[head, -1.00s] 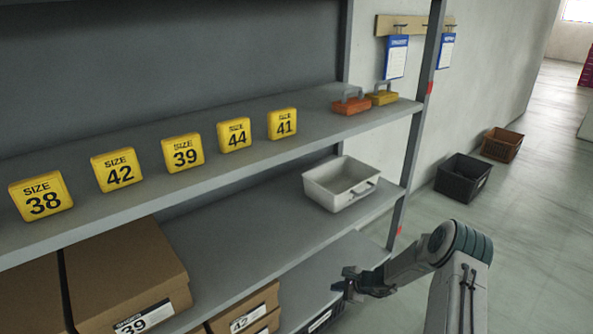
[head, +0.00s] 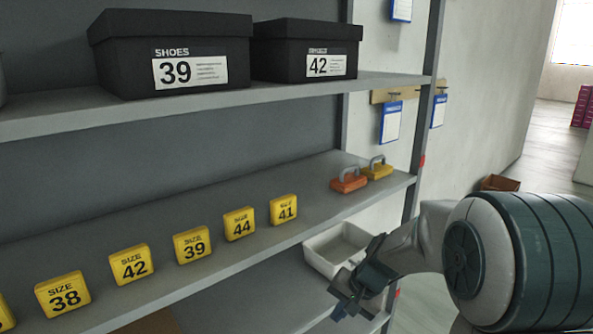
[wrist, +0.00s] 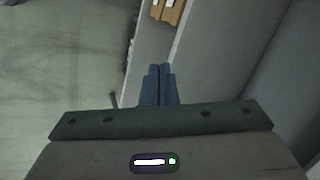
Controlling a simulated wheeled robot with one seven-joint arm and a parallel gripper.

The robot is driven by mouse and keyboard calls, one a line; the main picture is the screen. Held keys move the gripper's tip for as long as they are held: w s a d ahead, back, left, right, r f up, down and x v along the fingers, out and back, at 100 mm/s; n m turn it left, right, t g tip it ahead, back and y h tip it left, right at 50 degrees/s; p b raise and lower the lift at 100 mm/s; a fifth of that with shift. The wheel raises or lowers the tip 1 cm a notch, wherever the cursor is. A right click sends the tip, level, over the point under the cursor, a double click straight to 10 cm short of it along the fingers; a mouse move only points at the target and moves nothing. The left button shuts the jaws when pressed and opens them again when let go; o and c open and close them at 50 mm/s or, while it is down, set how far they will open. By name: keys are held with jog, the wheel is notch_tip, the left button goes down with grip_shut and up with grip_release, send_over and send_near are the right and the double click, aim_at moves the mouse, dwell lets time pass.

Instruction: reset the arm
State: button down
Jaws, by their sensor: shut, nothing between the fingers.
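My gripper (head: 350,300) is at the lower right in the head view, in front of the shelf rack and partly over the white bin (head: 338,247). In the wrist view my gripper (wrist: 158,70) points down past the rack's edge, its two blue fingers together with nothing between them. My arm comes in from the right of the head view, its large rounded joint close to the camera.
Yellow size blocks, such as size 39 (head: 192,245), line the middle shelf (head: 200,285). An orange caddy (head: 348,181) and a yellow one (head: 377,168) stand at its right end. Black shoe boxes (head: 172,55) fill the upper shelf. Open floor (wrist: 60,60) lies left in the wrist view.

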jog(key=s+d+r+n+h+p, duration=0.2)
jog(key=s+r+p, duration=0.1)
jog(key=s+r, duration=0.5)
jog(key=s+d+r+n+h+p, duration=0.2)
jog(key=s+d+r+n+p, duration=0.1)
jog(key=s+r, duration=0.5)
jog(key=s+p, duration=0.1)
jog(key=s, duration=0.2)
jog(key=shift+s+t, duration=0.3)
